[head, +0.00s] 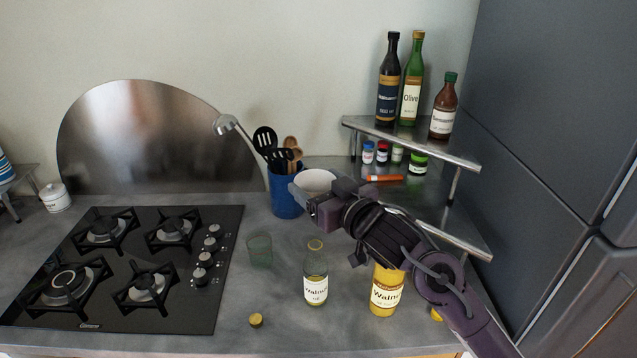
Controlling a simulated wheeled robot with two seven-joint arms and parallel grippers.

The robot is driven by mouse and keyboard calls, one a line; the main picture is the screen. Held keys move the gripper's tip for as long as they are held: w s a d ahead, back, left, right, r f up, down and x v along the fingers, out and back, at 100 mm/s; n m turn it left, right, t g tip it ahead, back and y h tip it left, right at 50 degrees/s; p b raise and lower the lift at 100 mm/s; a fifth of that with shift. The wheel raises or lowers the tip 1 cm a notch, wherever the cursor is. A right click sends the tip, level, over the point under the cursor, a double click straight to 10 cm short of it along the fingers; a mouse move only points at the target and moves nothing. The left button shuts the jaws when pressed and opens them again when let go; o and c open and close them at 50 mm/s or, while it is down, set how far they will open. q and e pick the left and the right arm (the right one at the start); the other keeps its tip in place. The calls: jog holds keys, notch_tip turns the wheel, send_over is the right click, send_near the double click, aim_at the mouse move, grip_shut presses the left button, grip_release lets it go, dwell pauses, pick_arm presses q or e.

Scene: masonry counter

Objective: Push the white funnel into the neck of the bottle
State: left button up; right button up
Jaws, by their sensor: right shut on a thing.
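The white funnel (318,180) shows as a round, wide rim just behind my right gripper (303,203). My right gripper is shut on it and holds it up, above and behind the bottle. The funnel's spout is hidden by the gripper. A clear glass bottle (316,276) with a white Walnut label stands upright on the counter, its neck (315,246) open and empty. The funnel and the bottle neck are apart. My left gripper is not in view.
A yellow Walnut bottle (387,290) stands right of the clear one, partly behind my right arm. A loose yellow cap (256,320) and a green glass (259,249) are to the left. The utensil holder (283,197) stands behind. The gas hob (130,268) fills the left.

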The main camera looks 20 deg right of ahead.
jog(key=shift+f+b, duration=0.5)
jog(key=shift+f, duration=0.35)
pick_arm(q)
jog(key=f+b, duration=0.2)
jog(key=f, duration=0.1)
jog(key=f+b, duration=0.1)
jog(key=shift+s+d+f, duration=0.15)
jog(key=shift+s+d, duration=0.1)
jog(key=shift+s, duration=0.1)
pick_arm(e)
notch_tip(320, 180, down, 4)
jog(key=shift+f, duration=0.1)
pick_arm(q)
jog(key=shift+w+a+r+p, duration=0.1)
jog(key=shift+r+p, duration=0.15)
jog(key=shift+p, duration=0.05)
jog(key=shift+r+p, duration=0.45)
dwell(0.3)
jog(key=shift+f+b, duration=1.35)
pick_arm(e)
jog(key=shift+f, duration=2)
jog(key=o, duration=1)
jog(key=shift+o, duration=0.2)
